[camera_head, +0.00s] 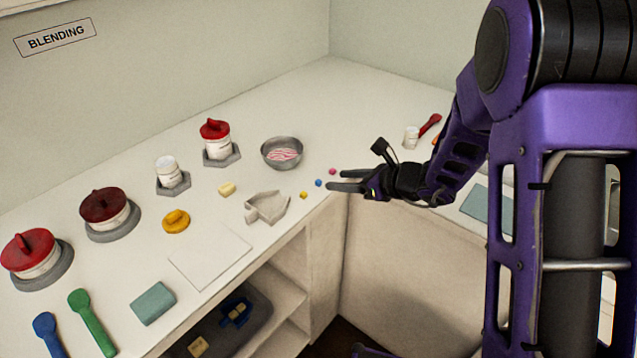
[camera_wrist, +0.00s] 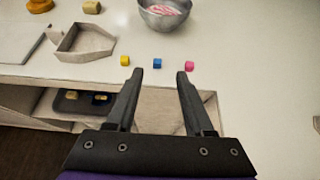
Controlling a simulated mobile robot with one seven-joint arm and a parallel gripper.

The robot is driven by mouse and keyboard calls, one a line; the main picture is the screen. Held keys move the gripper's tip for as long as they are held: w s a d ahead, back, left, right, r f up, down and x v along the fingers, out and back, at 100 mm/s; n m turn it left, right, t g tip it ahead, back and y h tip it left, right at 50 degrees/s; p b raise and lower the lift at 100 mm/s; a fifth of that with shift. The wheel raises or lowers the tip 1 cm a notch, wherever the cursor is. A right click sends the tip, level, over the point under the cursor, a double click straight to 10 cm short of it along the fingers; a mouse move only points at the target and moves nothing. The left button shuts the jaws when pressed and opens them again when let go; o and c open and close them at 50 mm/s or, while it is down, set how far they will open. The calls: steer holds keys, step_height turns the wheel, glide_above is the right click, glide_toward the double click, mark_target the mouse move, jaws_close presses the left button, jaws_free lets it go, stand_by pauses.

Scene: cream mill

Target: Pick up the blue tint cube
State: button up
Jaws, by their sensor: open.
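The blue tint cube (camera_head: 318,183) is a small blue block on the white counter near its front edge. It stands in a row between a yellow cube (camera_head: 304,195) on its left and a pink cube (camera_head: 332,171) on its right. In the wrist view the blue cube (camera_wrist: 157,63) lies ahead of the fingertips, roughly midway between them. My gripper (camera_head: 340,181) is open and empty, its fingers pointing toward the cubes. In the wrist view the gripper (camera_wrist: 160,74) shows both fingers apart, with nothing between them.
A metal bowl (camera_head: 282,153) with pink-striped contents stands behind the cubes. A pale angular tray (camera_head: 267,208) lies left of them. Red-lidded jars (camera_head: 216,140) stand farther back. A shelf with a dark tray (camera_head: 238,325) is below the counter.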

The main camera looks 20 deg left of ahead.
mark_target(320, 181)
steer(key=x, duration=0.4)
steer(key=shift+s+a+f, duration=0.1)
steer(key=shift+s+f, duration=0.1)
steer(key=shift+w+a+f, duration=0.25)
steer(key=shift+a, duration=0.15)
jaws_close()
